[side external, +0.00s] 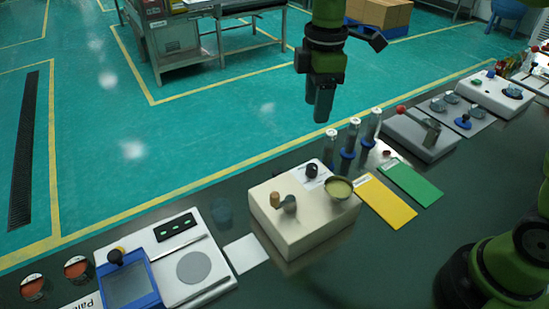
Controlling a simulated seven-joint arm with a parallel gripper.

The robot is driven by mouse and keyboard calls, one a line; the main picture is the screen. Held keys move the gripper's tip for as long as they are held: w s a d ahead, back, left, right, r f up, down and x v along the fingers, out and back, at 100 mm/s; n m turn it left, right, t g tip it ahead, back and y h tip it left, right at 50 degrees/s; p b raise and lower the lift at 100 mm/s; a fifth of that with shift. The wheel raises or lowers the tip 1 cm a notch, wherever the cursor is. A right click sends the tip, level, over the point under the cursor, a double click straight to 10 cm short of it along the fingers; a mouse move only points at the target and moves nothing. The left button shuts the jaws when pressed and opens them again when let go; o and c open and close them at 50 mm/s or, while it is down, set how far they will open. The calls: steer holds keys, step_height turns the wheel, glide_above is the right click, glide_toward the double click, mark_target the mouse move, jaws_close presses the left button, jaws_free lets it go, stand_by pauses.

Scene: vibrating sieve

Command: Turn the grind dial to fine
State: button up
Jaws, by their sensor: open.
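A cream box-shaped grinder (290,236) stands on the dark bench in the middle of the side external view. A black dial (312,170) sits on a white label at the back of its top; its pointer and the label's text are too small to read. A crank with a wooden knob (276,199) and a metal bowl (339,188) with pale contents are also on top. My gripper (322,116) is open and empty, pointing down, well above the bench. In the picture it is above the dial and slightly right of it.
Blue-based clear tubes (350,140) stand right of the grinder, near yellow (384,201) and green (411,182) cards. Left are a white card (245,253) and a white device (193,262) with a blue frame (128,286). Grey (420,135) and white (496,92) devices stand at the right.

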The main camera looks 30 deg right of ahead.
mark_target(312, 166)
steer(key=shift+n, duration=0.8)
steer(key=f, duration=1.6)
steer(key=shift+s+d, duration=0.15)
steer(key=shift+s, duration=0.05)
jaws_close()
